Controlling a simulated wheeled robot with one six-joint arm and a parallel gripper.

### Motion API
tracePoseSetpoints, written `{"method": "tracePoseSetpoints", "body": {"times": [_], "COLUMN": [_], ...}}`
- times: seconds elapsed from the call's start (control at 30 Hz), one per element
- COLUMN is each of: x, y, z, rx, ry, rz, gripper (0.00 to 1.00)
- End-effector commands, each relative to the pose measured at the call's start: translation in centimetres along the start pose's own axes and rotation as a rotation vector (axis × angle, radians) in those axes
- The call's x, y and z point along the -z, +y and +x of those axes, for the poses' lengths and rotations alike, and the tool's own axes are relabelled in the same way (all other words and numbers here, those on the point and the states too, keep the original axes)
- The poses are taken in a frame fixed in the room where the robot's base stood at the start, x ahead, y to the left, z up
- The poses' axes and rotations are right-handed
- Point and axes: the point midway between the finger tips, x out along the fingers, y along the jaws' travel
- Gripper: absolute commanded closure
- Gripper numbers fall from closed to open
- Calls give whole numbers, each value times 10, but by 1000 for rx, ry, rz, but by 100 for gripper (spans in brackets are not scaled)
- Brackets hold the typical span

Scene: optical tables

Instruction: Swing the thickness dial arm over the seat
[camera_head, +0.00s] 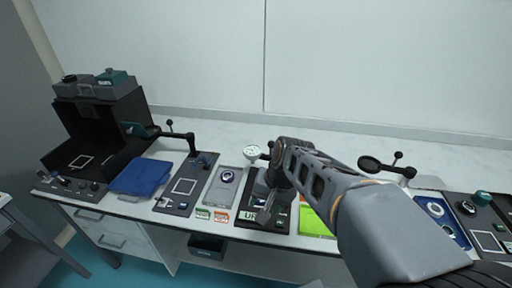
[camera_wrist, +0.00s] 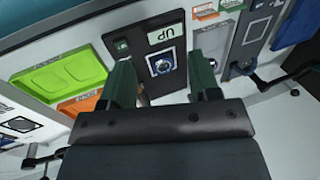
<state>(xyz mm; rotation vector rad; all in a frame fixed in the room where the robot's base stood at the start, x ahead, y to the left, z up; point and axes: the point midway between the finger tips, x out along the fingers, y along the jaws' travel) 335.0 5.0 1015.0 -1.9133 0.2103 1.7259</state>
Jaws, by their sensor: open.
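A dark station plate with a green-white "UP" label (camera_head: 248,215) lies mid-bench, partly hidden by my gripper (camera_head: 267,200). A round white dial (camera_head: 252,152) stands behind that plate; I take it for the thickness dial, and its arm is mostly hidden behind my gripper. In the wrist view, the seat, a ringed round spot in a white square (camera_wrist: 161,65), lies on the dark plate between and beyond the two green fingers of my gripper (camera_wrist: 162,78). The fingers are apart. A small brownish piece (camera_wrist: 143,94) shows beside the left finger; I cannot tell what it is.
A lime tray (camera_head: 314,222) and another black arm (camera_head: 371,163) are at right. The rear bench is clear.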

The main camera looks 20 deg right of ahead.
Motion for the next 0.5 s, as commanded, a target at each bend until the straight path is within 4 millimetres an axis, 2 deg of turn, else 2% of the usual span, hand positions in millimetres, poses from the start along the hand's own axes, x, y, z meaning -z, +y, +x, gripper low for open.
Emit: {"method": "tracePoseSetpoints", "body": {"times": [0.03, 0.1, 0.27, 0.4, 0.5], "x": [18, 44, 117, 181, 217], "y": [1, -4, 0, 25, 50], "z": [12, 18, 23, 21, 16], "rx": [60, 169, 439, 671, 817], "ry": [-70, -178, -437, -657, -792], "rz": [184, 450, 981, 1310, 1460], "gripper": [44, 44, 44, 44, 44]}}
